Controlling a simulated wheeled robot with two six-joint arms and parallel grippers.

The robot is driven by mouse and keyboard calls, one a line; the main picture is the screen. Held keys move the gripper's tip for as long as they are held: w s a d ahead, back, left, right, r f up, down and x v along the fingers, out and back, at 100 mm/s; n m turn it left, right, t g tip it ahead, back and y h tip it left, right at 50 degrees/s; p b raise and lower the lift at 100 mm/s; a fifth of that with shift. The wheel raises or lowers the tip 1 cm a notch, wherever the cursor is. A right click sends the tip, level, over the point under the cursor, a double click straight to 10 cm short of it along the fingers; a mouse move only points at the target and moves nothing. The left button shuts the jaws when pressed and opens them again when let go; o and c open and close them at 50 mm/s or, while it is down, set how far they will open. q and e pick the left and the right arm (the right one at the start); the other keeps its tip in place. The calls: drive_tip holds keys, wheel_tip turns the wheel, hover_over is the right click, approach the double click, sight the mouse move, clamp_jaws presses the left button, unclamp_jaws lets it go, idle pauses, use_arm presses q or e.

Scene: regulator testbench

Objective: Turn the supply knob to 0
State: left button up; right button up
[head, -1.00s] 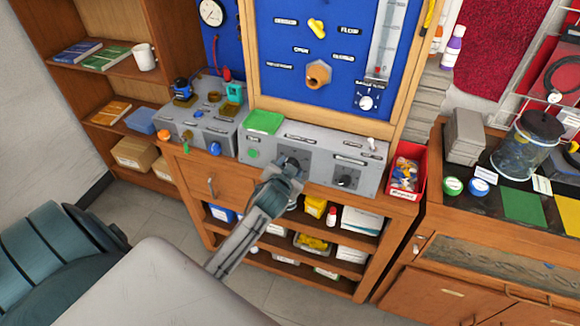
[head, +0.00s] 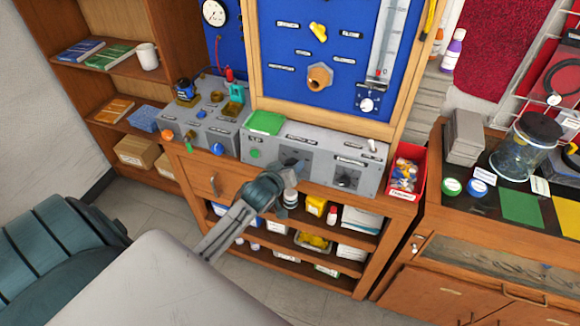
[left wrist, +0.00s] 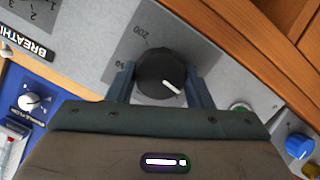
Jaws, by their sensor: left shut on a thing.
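The supply knob (left wrist: 158,70) is black with a white pointer line. In the left wrist view it sits between my gripper's two fingers, and its pointer points to the lower right. A "200" mark shows on the grey dial plate (left wrist: 178,35); other marks are partly hidden. My left gripper (left wrist: 163,84) is shut on the knob, one finger on each side. In the head view my left gripper (head: 291,172) is at the front of the grey bench panel (head: 318,152), and its fingers cover most of the knob. My right gripper is in neither view.
A second black knob (head: 344,178) is on the panel to the right, with a toggle switch (head: 372,147) above it. A green pad (head: 265,122) lies on the panel's top left. A red bin (head: 405,172) stands at the right end. Open shelves are below.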

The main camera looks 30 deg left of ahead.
use_arm(q)
drive_tip(key=n, duration=0.2)
drive_tip(key=n+p, duration=0.1)
drive_tip(key=shift+s+a+f+n+t+h, duration=0.1)
drive_tip(key=shift+f+n+t+h, duration=0.05)
drive_tip(key=shift+n+t+h, duration=0.25)
drive_tip(key=shift+n+p, duration=0.4)
drive_tip(key=shift+n, duration=0.9)
drive_tip(key=shift+f, duration=0.1)
drive_tip(key=o, duration=1)
drive_tip(key=shift+t, duration=0.3)
drive_tip(key=shift+b+v, duration=1.45)
drive_tip(key=shift+v, duration=3.95)
drive_tip(key=shift+a, duration=0.15)
